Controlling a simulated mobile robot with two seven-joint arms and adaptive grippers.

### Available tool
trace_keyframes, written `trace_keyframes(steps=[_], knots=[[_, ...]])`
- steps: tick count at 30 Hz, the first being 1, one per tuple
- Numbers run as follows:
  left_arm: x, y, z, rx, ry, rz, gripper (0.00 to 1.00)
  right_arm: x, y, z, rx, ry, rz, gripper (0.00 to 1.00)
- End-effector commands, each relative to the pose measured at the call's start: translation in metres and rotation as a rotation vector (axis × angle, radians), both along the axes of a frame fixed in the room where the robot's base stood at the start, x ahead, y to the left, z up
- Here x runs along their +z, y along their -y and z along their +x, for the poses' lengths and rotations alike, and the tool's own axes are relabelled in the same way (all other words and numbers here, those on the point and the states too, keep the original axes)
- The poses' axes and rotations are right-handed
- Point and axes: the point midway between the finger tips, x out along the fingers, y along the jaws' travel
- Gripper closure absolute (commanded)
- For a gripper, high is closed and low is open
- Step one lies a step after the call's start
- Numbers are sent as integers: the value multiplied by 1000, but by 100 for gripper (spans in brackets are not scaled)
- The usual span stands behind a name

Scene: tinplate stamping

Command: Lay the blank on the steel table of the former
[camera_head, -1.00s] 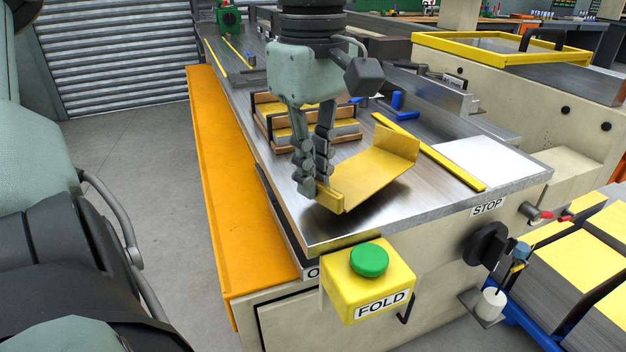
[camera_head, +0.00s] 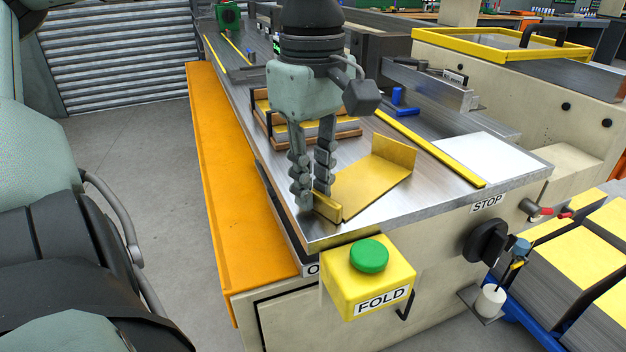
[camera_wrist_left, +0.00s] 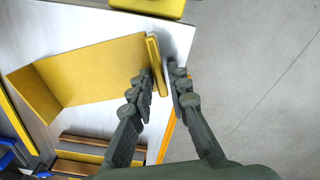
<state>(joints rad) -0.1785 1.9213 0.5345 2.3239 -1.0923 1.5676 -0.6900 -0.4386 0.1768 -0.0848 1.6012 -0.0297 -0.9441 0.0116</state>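The blank (camera_head: 372,187) is a yellow sheet with two upturned edges, one on the near left and a taller one on the far right. It lies on the steel table (camera_head: 285,212) of the former near its front corner, and appears to rest flat. My left gripper (camera_head: 315,196) points down at the near-left upturned edge. Its fingers stand apart, one on each side of that edge. The left wrist view shows the blank (camera_wrist_left: 95,72) with a gap between its edge and one finger of my left gripper (camera_wrist_left: 160,70). My right gripper is not in view.
A green FOLD button (camera_head: 369,256) on a yellow box sits at the table's front. A rack with yellow and grey pieces (camera_head: 355,134) stands behind the gripper. A yellow strip (camera_head: 430,148) and white sheet (camera_head: 485,157) lie to the right. An orange ledge (camera_head: 222,190) runs along the left.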

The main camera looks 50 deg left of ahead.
Motion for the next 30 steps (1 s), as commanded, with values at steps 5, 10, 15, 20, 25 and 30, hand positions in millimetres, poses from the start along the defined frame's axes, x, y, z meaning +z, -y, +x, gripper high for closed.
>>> trace_keyframes(steps=[5,10,15,20,25,30], knots=[[0,0,0,0,0,0,70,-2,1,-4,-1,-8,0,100],[0,0,0,0,0,0,70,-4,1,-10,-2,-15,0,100],[4,0,0,0,0,0,70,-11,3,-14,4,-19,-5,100],[32,0,1,2,7,3,70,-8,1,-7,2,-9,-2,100],[73,0,1,2,5,2,70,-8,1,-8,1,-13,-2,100],[104,0,0,1,2,1,70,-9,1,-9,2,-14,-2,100]])
